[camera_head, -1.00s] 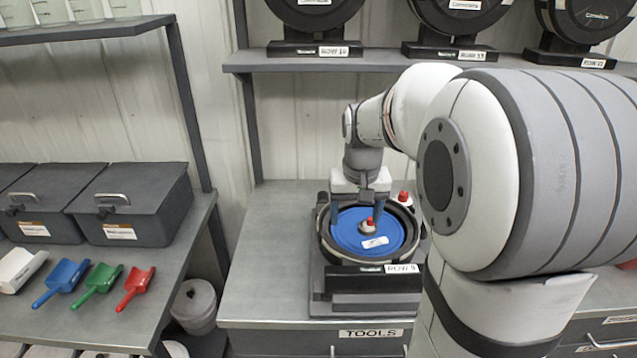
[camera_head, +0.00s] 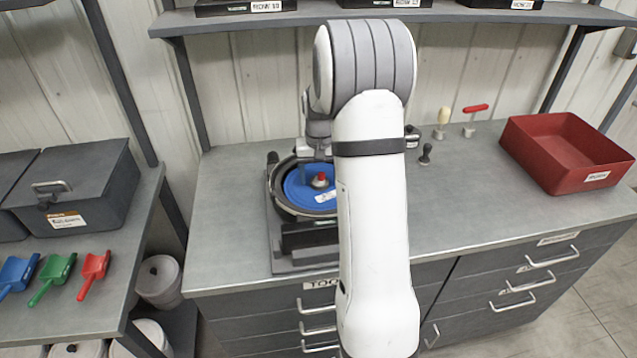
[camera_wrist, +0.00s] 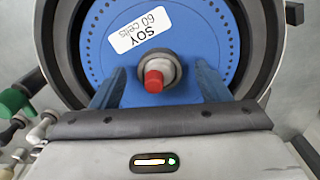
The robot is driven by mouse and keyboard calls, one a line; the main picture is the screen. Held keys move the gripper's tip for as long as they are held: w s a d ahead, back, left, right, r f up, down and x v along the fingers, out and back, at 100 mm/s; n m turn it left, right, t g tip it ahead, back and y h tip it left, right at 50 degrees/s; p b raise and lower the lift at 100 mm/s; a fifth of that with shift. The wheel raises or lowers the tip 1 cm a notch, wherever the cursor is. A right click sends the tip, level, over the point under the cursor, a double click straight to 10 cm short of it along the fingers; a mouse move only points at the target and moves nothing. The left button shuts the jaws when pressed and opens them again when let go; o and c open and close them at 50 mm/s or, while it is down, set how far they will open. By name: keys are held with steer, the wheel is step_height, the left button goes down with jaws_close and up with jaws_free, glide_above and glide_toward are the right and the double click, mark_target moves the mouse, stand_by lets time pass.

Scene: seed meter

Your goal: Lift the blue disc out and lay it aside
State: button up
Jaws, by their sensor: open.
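The blue disc (camera_head: 298,190) lies flat inside the round black housing (camera_head: 277,206) on the bench, partly hidden behind my arm. In the wrist view the disc (camera_wrist: 100,55) carries a white label reading "SOY 60 cells" and a ring of small holes near its rim. A grey hub with a red-tipped knob (camera_wrist: 153,80) stands at its centre. My gripper (camera_wrist: 160,84) is open over the disc, one finger on each side of the hub, apart from it. Whether the fingertips touch the disc I cannot tell. In the head view the gripper is mostly hidden.
A red bin (camera_head: 541,165) stands at the right of the bench (camera_head: 470,190), with several small hand tools left of it. Bare bench lies in front of the bin. On the left bench are grey lidded boxes (camera_head: 75,190) and blue, green and red scoops (camera_head: 52,278).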

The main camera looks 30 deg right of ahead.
steer(key=shift+f, duration=0.65)
steer(key=shift+c, duration=0.4)
steer(key=c, duration=1)
step_height(320, 180, up, 10)
steer(key=shift+r+b, duration=0.1)
steer(key=shift+b, duration=0.6)
steer(key=shift+r+p, duration=2.65)
steer(key=shift+r, duration=0.8)
